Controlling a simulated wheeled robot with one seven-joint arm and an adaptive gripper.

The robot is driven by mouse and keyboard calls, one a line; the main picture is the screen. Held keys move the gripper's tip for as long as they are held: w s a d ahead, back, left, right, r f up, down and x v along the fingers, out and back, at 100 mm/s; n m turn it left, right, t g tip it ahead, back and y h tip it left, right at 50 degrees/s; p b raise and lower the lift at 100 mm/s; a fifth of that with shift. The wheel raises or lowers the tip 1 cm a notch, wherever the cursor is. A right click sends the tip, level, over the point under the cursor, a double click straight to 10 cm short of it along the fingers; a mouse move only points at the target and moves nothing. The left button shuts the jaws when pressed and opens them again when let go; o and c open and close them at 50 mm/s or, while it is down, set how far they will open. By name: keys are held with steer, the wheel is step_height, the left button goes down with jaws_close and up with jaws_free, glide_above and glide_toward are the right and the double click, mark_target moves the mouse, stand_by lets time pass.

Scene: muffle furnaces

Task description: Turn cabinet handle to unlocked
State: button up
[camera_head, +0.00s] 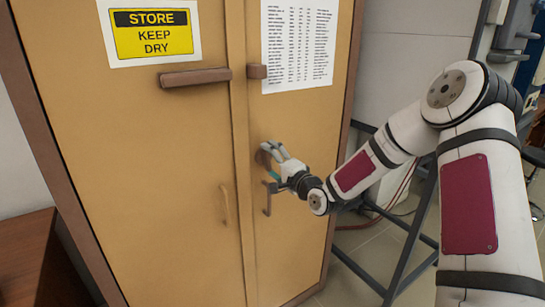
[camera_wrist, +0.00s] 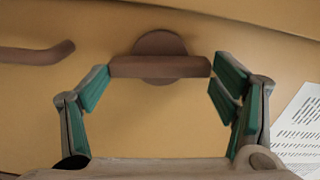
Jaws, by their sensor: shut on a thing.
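The cabinet handle (camera_wrist: 160,67) is a brown bar on a round base, mounted on the tan cabinet's right door. In the wrist view the bar lies level between my fingertips, so it runs roughly up and down the door. My gripper (camera_wrist: 161,84) is shut on the bar, with a green-padded finger at each end. In the head view my gripper (camera_head: 272,162) reaches the door from the right and hides most of the handle (camera_head: 262,158). The tan cabinet (camera_head: 170,170) stands with both doors shut.
A dark pull handle (camera_head: 267,198) sits just below my gripper; it also shows at the left of the wrist view (camera_wrist: 35,54). A tan pull (camera_head: 225,205) is on the left door. Brown blocks (camera_head: 195,77) are higher up. A dark metal frame (camera_head: 410,240) stands right of the cabinet.

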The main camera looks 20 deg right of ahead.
steer(key=shift+d+m+p, duration=0.1)
steer(key=shift+m+p, duration=0.25)
steer(key=shift+m, duration=0.35)
steer(key=o, duration=1.2)
steer(key=shift+f, duration=0.1)
steer(key=shift+c, duration=0.2)
steer(key=v, duration=1.2)
